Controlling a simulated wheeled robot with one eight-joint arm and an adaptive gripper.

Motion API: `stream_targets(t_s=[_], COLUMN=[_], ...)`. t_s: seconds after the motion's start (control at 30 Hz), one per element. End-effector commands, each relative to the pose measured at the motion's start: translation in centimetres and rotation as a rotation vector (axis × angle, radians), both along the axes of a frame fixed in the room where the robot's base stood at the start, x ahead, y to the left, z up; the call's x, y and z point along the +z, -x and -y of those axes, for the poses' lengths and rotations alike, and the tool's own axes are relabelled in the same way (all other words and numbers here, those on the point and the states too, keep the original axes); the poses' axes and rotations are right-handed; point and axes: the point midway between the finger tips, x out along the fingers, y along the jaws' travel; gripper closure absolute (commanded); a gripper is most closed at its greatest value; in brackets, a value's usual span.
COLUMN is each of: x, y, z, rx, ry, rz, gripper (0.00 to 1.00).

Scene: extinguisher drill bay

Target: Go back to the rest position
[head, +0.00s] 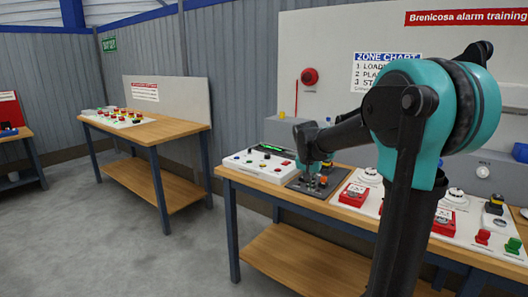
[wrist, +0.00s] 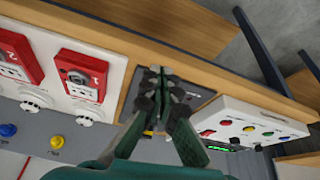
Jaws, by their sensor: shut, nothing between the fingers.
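My gripper (head: 311,178) is at the left part of the near bench in the head view, pointing down over a dark plate (head: 334,184). In the wrist view my gripper (wrist: 163,74) has its fingertips together, with nothing held between them. The dark plate (wrist: 128,97) lies behind the fingers there. I cannot tell whether the fingertips touch the plate, and the fingers hide part of it.
A white button console (head: 262,163) stands left of the plate. Red call points, one of them at the plate's right (head: 355,194), and detectors sit on a white board. A second bench (head: 150,130) stands further left, with open floor (head: 120,245) between.

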Motion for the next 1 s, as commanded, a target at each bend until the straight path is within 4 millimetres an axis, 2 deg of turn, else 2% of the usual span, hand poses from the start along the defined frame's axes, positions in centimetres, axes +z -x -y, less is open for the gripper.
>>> stream_targets(t_s=[0.17, 0.4, 0.53, 0.6, 0.7, 1.0], x=[-3.7, -10.9, -14.1, -15.2, -16.1, -16.4], y=[7.0, 19.8, 25.0, 26.8, 28.3, 28.7], z=[1.1, 1.8, 1.6, 1.5, 1.4, 1.3], rx=[0.106, 0.310, 0.394, 0.425, 0.451, 0.459], ry=[-0.009, -0.024, -0.027, -0.028, -0.027, -0.027], rz=[-0.021, -0.035, -0.034, -0.032, -0.029, -0.028], gripper=[1.00, 1.00, 1.00, 1.00, 1.00, 1.00])
